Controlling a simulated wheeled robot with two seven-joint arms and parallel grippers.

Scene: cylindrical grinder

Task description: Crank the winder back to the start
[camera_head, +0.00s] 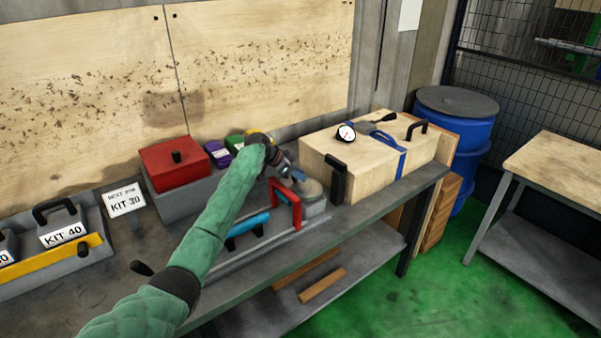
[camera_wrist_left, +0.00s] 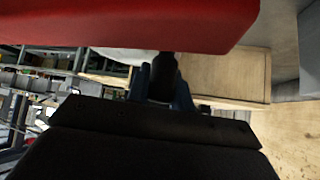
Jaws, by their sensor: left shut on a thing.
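The winder stands on the bench as a long grey device with a round metal disc (camera_head: 312,188) at its right end, beside a red bracket (camera_head: 294,203). My left gripper (camera_head: 297,178) is at the disc's left edge, close behind the red bracket. In the left wrist view its blue fingers (camera_wrist_left: 163,85) are shut on a dark knob (camera_wrist_left: 164,66), which looks like the crank's handle. The fingertips are small and partly hidden in the head view. A red surface (camera_wrist_left: 125,25) fills the top of the wrist view. My right gripper is out of view.
A blue handle (camera_head: 249,223) lies left of the red bracket, beneath my arm. A wooden box (camera_head: 365,165) with a gauge (camera_head: 346,133) and black handles stands close on the right. A red-lidded box (camera_head: 173,160) and kit cases (camera_head: 62,226) are on the left.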

